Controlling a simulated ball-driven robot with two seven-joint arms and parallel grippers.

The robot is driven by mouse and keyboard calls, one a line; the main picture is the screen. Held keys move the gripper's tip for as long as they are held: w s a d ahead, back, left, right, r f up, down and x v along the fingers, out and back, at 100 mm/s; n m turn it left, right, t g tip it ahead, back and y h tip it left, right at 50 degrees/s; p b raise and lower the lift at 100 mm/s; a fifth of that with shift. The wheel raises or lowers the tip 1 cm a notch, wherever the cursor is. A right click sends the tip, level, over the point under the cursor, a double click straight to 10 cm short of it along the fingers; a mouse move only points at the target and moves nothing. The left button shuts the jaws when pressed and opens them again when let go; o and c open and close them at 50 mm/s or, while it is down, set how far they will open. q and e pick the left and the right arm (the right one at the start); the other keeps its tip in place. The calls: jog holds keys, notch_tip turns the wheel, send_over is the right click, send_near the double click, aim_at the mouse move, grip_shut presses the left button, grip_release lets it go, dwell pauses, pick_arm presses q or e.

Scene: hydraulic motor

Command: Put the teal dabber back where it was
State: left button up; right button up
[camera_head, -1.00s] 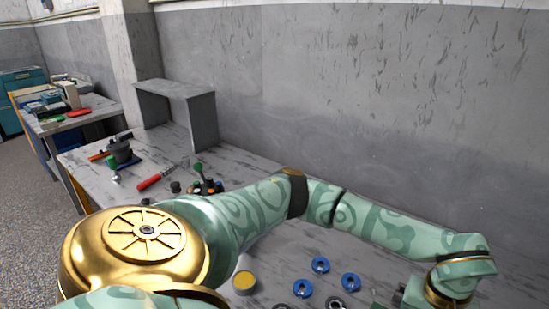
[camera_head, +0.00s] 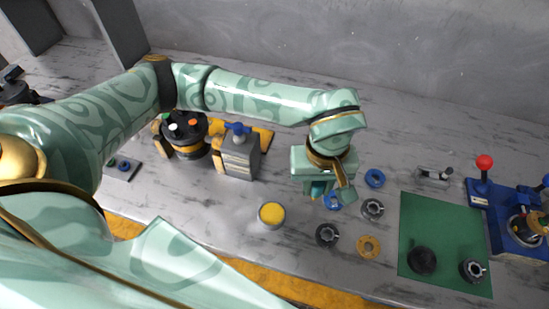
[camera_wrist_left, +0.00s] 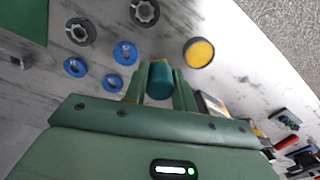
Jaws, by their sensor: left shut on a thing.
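My left gripper (camera_head: 328,192) hangs over the workbench, right of the round tin with the yellow top (camera_head: 271,215). In the left wrist view it is shut on the teal dabber (camera_wrist_left: 160,80), a short teal cylinder between the two fingers. In the head view the dabber (camera_head: 317,187) is mostly hidden by the gripper. The tin also shows in the left wrist view (camera_wrist_left: 199,52), apart from the dabber. My right gripper is not in view.
Blue rings (camera_head: 375,178), dark ring parts (camera_head: 327,235) and a yellow disc (camera_head: 368,246) lie near the gripper. A green mat (camera_head: 440,225) and blue fixture (camera_head: 490,205) are to the right. A grey vice-like block (camera_head: 240,158) and round black holder (camera_head: 185,133) stand left.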

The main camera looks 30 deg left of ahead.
pick_arm(q)
jog(key=w+a+f+b, duration=0.1)
jog(key=a+f, duration=0.1)
jog(key=a, duration=0.1)
jog(key=w+a+f, duration=0.2)
jog(key=a+f, duration=0.1)
jog(key=w+a+f+b, duration=0.1)
jog(key=w+a+f, duration=0.1)
jog(key=a+f, duration=0.1)
jog(key=shift+w+a+f+b, duration=0.2)
jog(key=shift+a+b, duration=0.1)
jog(key=shift+a, duration=0.1)
jog(key=f, duration=0.2)
jog(key=f+b, duration=0.1)
jog(key=shift+w+a+f, duration=0.1)
jog(key=shift+a+f, duration=0.25)
jog(key=shift+f, duration=0.15)
jog(key=o, duration=1)
jog(key=shift+c, duration=0.2)
jog(key=shift+o, duration=0.2)
